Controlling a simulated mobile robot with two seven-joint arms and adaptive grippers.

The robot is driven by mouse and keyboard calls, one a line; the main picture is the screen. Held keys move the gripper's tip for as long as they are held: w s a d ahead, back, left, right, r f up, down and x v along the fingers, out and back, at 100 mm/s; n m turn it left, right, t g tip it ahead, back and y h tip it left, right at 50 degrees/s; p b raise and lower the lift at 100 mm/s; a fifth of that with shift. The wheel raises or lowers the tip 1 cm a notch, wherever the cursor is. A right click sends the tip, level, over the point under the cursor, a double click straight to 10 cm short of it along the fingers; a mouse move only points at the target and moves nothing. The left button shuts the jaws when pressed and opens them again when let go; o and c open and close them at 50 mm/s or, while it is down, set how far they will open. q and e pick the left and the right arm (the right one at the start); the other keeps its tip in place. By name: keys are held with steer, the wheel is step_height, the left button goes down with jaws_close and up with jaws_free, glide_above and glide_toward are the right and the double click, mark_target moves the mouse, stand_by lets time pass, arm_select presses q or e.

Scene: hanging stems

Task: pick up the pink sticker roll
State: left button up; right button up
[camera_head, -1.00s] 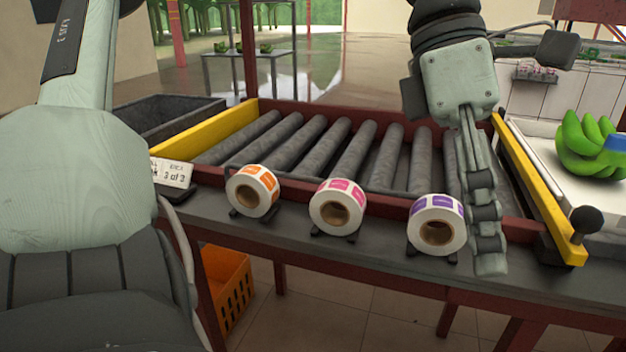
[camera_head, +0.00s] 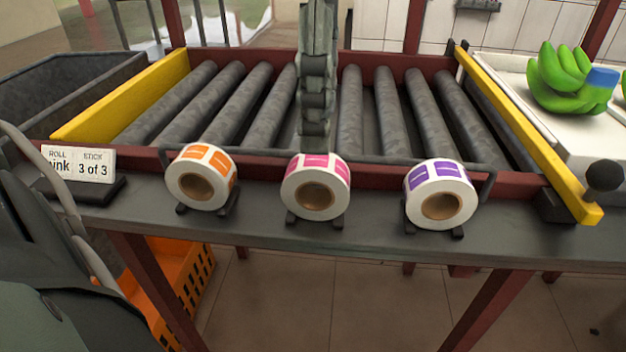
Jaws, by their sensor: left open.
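The pink sticker roll (camera_head: 316,187), white with pink labels and a brown core, sits in a small dark holder at the middle of the table's front edge, between the other two rolls. My left gripper (camera_head: 315,138) hangs from the top of the head view, just behind and above the pink roll. Its fingers are seen edge-on, open, with nothing visible between them. Their tips end near the roll's upper rim; I cannot tell whether they touch it. My right gripper is not in view.
An orange-label roll (camera_head: 202,177) stands to the left and a purple-label roll (camera_head: 440,194) to the right. Behind lies a roller conveyor (camera_head: 240,105) with yellow side rails. A sign (camera_head: 79,166) stands at left, bananas (camera_head: 566,80) at right. An orange crate (camera_head: 170,290) is below.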

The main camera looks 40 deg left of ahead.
mark_target(317, 159)
arm_select(q)
steer(key=f, duration=0.5)
steer(key=shift+a+f, duration=0.1)
steer(key=shift+a, duration=0.1)
steer(key=shift+w, duration=0.1)
steer(key=shift+c, duration=0.5)
jaws_close()
